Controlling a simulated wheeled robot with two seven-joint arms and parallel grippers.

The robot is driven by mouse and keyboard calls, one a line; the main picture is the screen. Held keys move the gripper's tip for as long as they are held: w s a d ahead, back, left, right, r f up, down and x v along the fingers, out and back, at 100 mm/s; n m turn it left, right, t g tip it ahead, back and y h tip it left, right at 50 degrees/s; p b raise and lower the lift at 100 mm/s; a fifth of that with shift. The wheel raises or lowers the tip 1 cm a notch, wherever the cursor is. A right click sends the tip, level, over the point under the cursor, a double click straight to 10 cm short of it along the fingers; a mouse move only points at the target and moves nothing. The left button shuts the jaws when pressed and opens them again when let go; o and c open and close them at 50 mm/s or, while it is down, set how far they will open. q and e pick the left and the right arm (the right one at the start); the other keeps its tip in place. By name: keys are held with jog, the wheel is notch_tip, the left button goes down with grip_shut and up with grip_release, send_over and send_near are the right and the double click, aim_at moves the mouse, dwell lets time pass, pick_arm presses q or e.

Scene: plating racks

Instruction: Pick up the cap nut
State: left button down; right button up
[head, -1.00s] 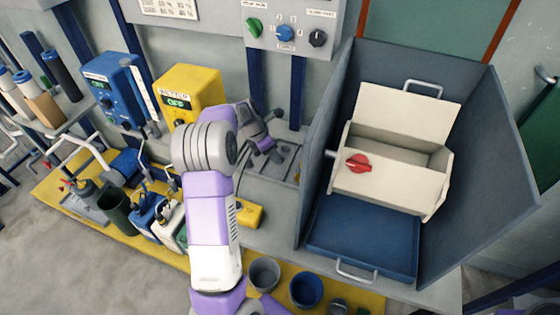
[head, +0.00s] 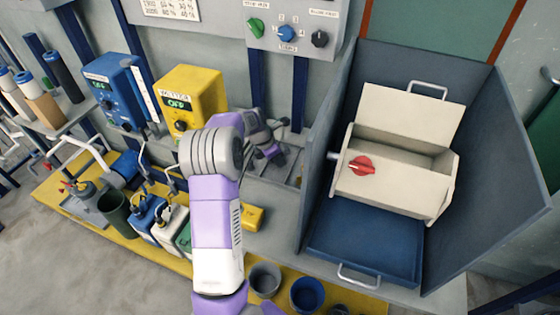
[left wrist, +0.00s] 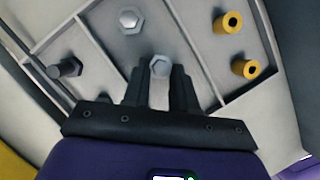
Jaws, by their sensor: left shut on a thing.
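The cap nut (left wrist: 160,66), a silver hexagonal piece, is between the fingertips of my left gripper in the left wrist view. My left gripper (left wrist: 160,84) is shut on it, over a grey divided tray (left wrist: 98,50). In the head view my left gripper (head: 266,152) is over the tray (head: 285,176) on the bench, partly hidden by my forearm, and the nut cannot be made out. Another silver hexagonal piece (left wrist: 130,19) lies apart in the tray. My right gripper is not in view.
The tray also holds a dark bolt (left wrist: 66,68) and two yellow cylinders (left wrist: 245,68). A grey-walled booth with a cream barrel box (head: 390,185) stands to the right. A yellow control box (head: 193,98) is behind left. Cups (head: 307,292) stand in front.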

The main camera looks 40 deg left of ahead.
pick_arm(q)
notch_tip(320, 180, up, 10)
jog(key=p, duration=0.4)
